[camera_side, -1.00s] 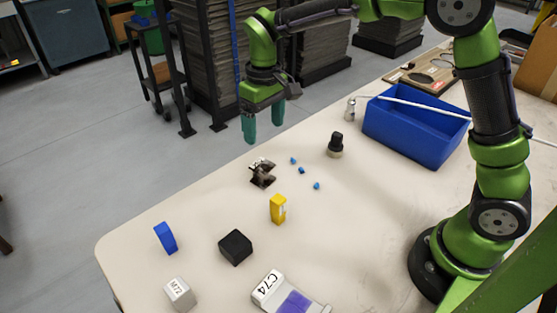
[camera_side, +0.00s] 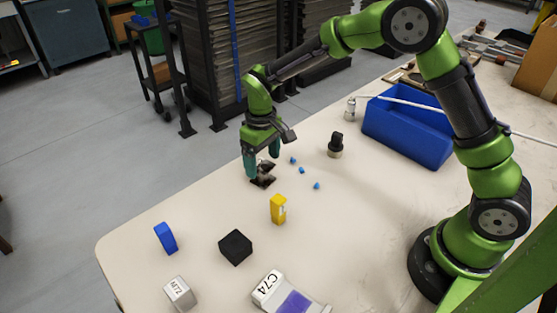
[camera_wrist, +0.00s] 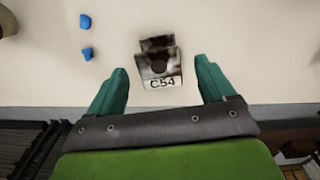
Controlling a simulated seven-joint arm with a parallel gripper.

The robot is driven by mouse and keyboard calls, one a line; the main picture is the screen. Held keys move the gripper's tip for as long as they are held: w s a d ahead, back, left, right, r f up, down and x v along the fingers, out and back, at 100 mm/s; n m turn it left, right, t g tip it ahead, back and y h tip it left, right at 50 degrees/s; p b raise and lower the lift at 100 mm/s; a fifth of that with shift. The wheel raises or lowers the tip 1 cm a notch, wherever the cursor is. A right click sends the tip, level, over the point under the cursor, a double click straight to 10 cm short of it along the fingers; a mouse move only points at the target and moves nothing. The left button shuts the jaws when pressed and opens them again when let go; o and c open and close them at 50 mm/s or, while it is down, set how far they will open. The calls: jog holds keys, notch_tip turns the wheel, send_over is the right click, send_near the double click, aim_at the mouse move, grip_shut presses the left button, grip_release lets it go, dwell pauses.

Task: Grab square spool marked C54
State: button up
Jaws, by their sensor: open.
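The square spool marked C54 (camera_wrist: 160,64) is dark brown and grey, with a pale label strip reading C54. In the wrist view it lies on the table between and just ahead of my two teal fingertips. In the side view the spool (camera_side: 263,179) stands near the far table edge, partly hidden by my fingers. My gripper (camera_side: 261,163) is open, pointing down over the spool, with a finger toward each side of it. In the wrist view my gripper (camera_wrist: 160,75) shows a gap between each finger and the spool.
Small blue pieces (camera_side: 301,170) lie right of the spool. A black knob (camera_side: 335,145) and blue bin (camera_side: 408,130) stand right.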

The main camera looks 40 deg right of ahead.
aim_at(262, 165)
notch_tip(262, 165, down, 5)
jog(key=shift+w+r, duration=0.1)
jog(key=shift+r, duration=0.1)
jog(key=shift+c, duration=0.2)
jog(key=shift+r, duration=0.1)
jog(key=c, duration=1.1)
jog(key=shift+c, duration=0.2)
